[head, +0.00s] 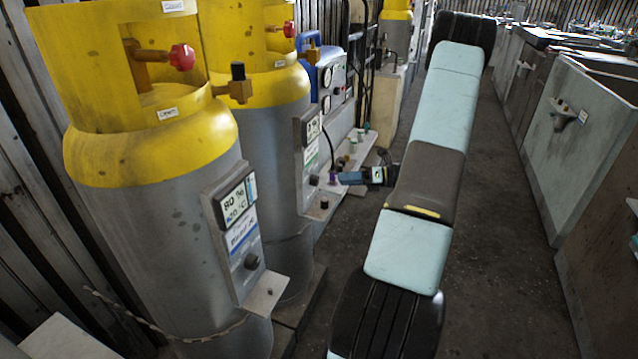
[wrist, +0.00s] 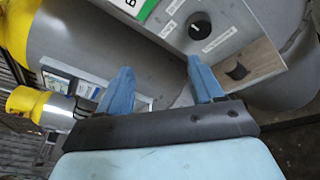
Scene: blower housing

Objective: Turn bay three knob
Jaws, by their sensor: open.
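In the wrist view a round black knob (wrist: 200,27) with a white pointer mark sits on a grey panel (wrist: 180,62), with small labels around it. My gripper (wrist: 159,64) is open, its two blue fingers apart and nothing between them. The knob lies beyond the right fingertip, apart from it as far as I can tell. In the head view my gripper (head: 342,178) is low beside the panel (head: 312,150) of the second cylinder (head: 275,130). Only part of the panel's header, a letter B, shows in the wrist view, so the bay number cannot be read.
The nearest cylinder (head: 155,215) has its own panel (head: 233,225) and knob (head: 251,261). Grey cabinets (head: 590,130) stand right; the floor (head: 510,200) between is clear.

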